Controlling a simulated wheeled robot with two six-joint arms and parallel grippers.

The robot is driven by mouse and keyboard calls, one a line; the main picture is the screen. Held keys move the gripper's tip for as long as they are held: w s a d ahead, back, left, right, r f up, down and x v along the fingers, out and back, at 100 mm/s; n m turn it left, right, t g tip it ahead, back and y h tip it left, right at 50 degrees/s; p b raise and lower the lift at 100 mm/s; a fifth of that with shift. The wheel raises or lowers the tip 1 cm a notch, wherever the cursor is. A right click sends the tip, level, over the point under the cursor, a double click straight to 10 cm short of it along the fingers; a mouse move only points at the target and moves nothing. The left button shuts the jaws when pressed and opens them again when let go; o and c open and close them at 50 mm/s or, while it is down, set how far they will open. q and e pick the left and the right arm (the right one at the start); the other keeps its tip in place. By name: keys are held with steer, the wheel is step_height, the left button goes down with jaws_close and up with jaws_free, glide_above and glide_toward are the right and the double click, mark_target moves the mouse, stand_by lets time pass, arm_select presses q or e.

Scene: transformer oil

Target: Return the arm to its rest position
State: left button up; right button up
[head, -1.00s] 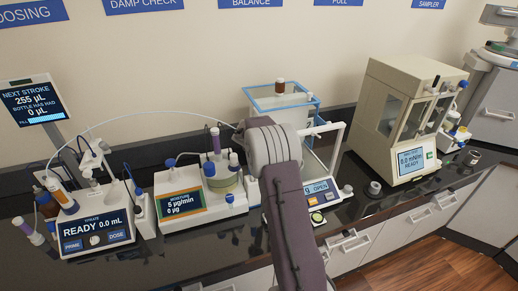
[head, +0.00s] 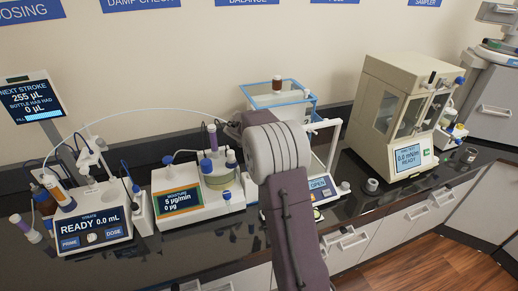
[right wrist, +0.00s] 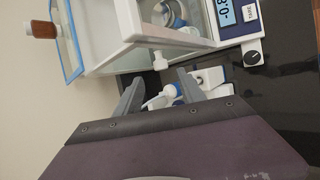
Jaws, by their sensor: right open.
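My right arm (head: 290,220) rises from the bottom of the head view, and its grey wrist (head: 275,152) stands in front of the balance. It hides most of the right gripper there. In the right wrist view the right gripper (right wrist: 158,90) has its two dark fingers apart, with nothing held between them. A white fitting with a thin tube (right wrist: 165,98) shows beyond the fingers, and I cannot tell that it touches them. My left gripper is not in view.
The moisture meter (head: 180,204) and titrator (head: 92,232) stand left of my arm. A beige cabinet instrument (head: 398,115) stands right. Dark counter (head: 360,205) is mostly clear between balance and cabinet.

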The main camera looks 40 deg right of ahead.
steer(key=v, duration=0.2)
steer(key=shift+s+a+r, duration=0.1)
steer(key=shift+s+r, duration=0.1)
steer(key=shift+s, duration=0.05)
steer(key=shift+w, duration=0.15)
